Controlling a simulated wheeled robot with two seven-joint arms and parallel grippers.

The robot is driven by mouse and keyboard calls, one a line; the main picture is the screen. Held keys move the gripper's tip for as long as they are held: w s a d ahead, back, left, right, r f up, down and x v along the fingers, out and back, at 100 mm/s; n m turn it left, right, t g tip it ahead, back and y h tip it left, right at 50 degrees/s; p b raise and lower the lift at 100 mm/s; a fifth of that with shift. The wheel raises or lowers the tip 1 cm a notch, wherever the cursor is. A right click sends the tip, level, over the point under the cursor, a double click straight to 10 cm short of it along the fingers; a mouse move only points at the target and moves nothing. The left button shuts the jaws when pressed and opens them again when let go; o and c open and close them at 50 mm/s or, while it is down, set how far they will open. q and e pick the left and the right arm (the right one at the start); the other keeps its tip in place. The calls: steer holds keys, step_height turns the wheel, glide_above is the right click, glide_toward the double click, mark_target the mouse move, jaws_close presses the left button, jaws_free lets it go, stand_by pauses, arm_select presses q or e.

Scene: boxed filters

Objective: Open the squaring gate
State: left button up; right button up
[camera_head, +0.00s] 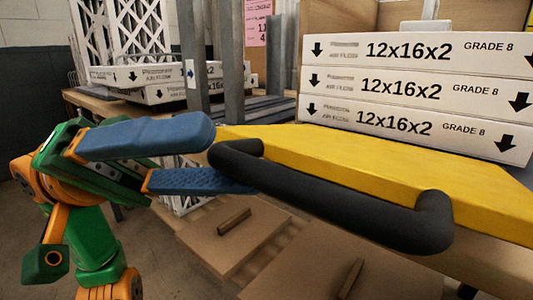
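The squaring gate is a yellow panel (400,165) running from the centre to the right edge, with a thick black bar handle (335,195) along its near side. My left gripper (228,160) comes in from the left with two blue fingers. The fingers are spread apart, one above the other, at the handle's left end. The upper fingertip is just above and left of the handle's bend; the lower finger reaches to the bend and its tip is partly hidden there. I cannot tell whether either finger touches the handle. My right gripper is not in view.
White filter boxes (415,85) marked 12x16x2 are stacked behind the yellow panel. More boxes (150,78) lie on a wooden table at the back left, near grey metal posts (233,60). Brown boards with small wooden handles (234,221) lie below the black handle.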

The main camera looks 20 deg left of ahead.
arm_select(q)
steer(key=shift+a, duration=0.3)
steer(key=b+v, duration=0.1)
steer(key=v, duration=0.7)
steer(key=shift+f, duration=0.2)
